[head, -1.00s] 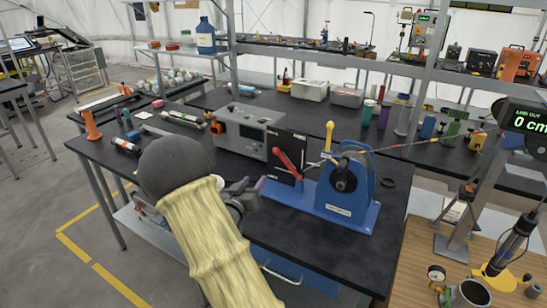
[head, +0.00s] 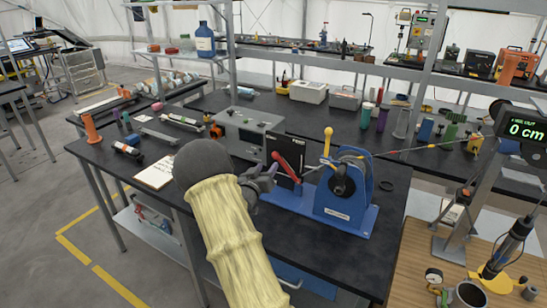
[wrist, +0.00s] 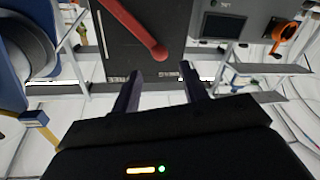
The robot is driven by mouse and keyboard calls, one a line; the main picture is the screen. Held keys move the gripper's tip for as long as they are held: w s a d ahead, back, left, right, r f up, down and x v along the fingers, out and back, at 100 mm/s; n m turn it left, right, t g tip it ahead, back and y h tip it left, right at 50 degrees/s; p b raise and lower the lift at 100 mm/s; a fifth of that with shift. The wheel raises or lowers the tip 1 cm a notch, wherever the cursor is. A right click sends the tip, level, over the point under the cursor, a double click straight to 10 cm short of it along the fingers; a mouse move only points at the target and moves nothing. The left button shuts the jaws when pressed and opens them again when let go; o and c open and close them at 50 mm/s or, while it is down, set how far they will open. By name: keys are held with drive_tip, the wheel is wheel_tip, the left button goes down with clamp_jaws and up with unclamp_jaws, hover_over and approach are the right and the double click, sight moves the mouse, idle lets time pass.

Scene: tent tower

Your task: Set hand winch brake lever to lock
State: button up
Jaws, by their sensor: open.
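The hand winch (head: 340,195) is blue and stands on a blue base plate (head: 290,201) on the dark bench. A red brake lever (head: 290,165) is mounted on a black panel (head: 297,183) at its left and leans up and left. A yellow-gripped crank (head: 327,145) stands upright. My gripper (head: 268,176) is open and empty, just left of the panel. In the wrist view, the red lever (wrist: 140,35) with its rounded end lies beyond my open gripper (wrist: 163,75), apart from it. Small labels on the panel are too small to read surely.
A grey instrument box (head: 245,130) stands behind my gripper. A clipboard (head: 156,172) lies on the bench at left. A line-out display (head: 525,130) reads 0 cm at right. The bench front beside the winch is clear.

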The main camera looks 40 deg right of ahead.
sight(274, 157)
drive_tip(key=p+x, duration=0.1)
drive_tip(key=x, duration=0.5)
drive_tip(key=shift+w+d, duration=0.15)
drive_tip(key=shift+d, duration=0.2)
clamp_jaws()
